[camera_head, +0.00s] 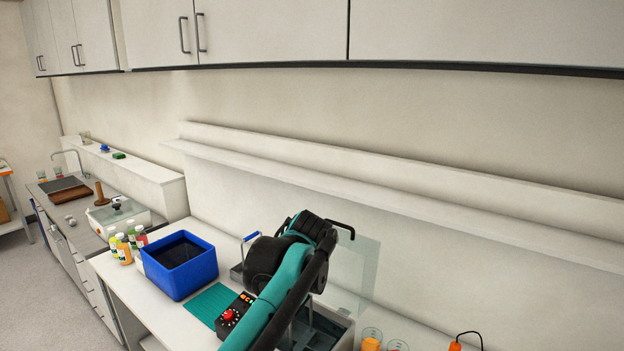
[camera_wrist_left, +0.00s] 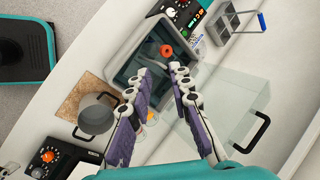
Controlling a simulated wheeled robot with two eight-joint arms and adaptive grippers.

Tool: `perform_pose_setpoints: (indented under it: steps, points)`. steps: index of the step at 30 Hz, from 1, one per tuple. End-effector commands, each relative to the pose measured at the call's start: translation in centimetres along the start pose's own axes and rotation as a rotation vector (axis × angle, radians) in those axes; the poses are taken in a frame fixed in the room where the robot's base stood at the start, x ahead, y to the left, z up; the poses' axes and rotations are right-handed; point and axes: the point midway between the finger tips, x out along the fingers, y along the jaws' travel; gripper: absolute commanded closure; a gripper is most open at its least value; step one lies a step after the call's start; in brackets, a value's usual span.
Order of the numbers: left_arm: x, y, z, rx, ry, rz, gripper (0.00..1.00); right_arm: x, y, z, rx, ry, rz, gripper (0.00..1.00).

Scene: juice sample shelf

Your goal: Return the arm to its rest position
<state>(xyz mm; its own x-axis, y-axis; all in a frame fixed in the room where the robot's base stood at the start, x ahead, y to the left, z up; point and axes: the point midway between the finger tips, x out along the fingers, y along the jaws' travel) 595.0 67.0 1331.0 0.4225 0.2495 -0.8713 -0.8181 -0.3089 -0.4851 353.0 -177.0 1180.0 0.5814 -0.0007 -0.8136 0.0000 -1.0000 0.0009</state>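My left arm (camera_head: 285,275), teal and black, comes in from the bottom of the head view and reaches over the white counter. Its gripper fingers are hidden there. In the left wrist view my left gripper (camera_wrist_left: 160,69) is open, its two purple-padded fingers apart with nothing between them. Beyond the fingertips is a grey basin (camera_wrist_left: 122,72) with dark teal inside and a red ring (camera_wrist_left: 166,50) in it. I cannot tell the height of the fingers above it. My right gripper is in neither view.
A blue bin (camera_head: 181,270), juice bottles (camera_head: 125,250) and a teal mat (camera_head: 210,303) are left of the arm. A clear panel (camera_wrist_left: 238,105) with a black handle stands beside the basin. A grey pot (camera_wrist_left: 96,119) sits nearby. The long wall shelf (camera_head: 400,195) is empty.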

Motion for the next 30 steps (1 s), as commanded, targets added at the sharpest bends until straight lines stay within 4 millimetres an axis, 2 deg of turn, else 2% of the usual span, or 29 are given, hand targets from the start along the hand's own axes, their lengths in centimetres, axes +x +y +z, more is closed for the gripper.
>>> perform_pose_setpoints:
  steps: [1,3,5,9,15,18,22,30]
  points:
    - [1.9,2.5,2.4,-0.094,0.021,0.008,0.8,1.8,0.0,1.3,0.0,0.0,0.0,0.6]
    - [3.4,5.3,5.2,-0.235,0.057,0.02,0.8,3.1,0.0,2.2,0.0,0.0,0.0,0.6]
    - [4.7,8.0,7.4,-0.358,0.087,0.03,0.8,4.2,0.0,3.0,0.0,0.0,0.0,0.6]
    - [8.5,15.1,11.9,-0.647,0.157,0.055,0.8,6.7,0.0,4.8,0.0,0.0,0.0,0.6]
    - [14.2,24.7,16.0,-1.021,0.245,0.09,0.8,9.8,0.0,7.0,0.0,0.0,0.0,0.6]
    - [16.2,27.9,16.9,-1.15,0.277,0.103,0.8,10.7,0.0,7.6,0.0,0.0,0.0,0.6]
    - [17.6,30.0,17.5,-1.24,0.299,0.113,0.8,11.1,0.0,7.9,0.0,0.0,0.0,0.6]
    - [17.7,30.3,17.6,-1.262,0.305,0.115,0.8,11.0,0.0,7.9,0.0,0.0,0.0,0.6]
